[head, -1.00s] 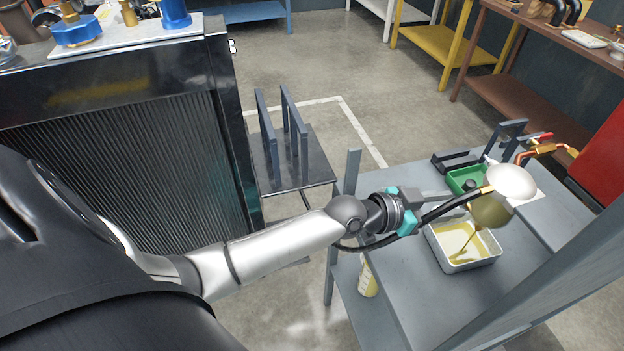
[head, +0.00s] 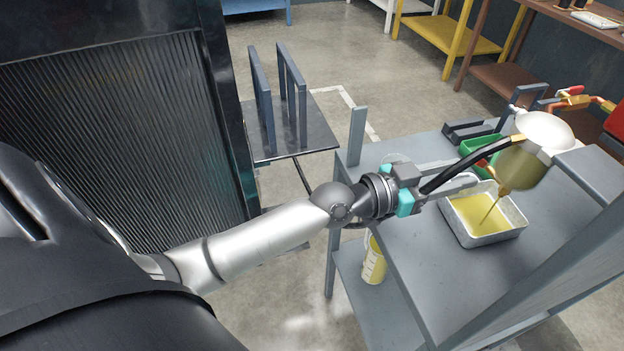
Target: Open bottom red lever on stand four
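A red lever (head: 571,91) sits on a copper-coloured pipe fitting at the right of the head view. A smaller red piece (head: 484,164) shows low beside the amber bowl (head: 522,166), partly hidden. The bowl hangs under a white rounded housing (head: 545,129), with a brass fitting on its side. A thin yellow stream runs from under the bowl into a metal tray (head: 508,232) holding yellow liquid. My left gripper (head: 472,172) reaches over the grey stand from the left, its fingers apart, near the bowl and the black hose (head: 465,168). My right gripper is out of view.
The grey stand (head: 420,255) has upright posts and a slanted grey beam (head: 555,260) at the right front. Green trays (head: 482,147) lie behind the metal tray. A yellow-and-white container (head: 374,262) stands on the lower shelf. A radiator (head: 110,130) fills the left.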

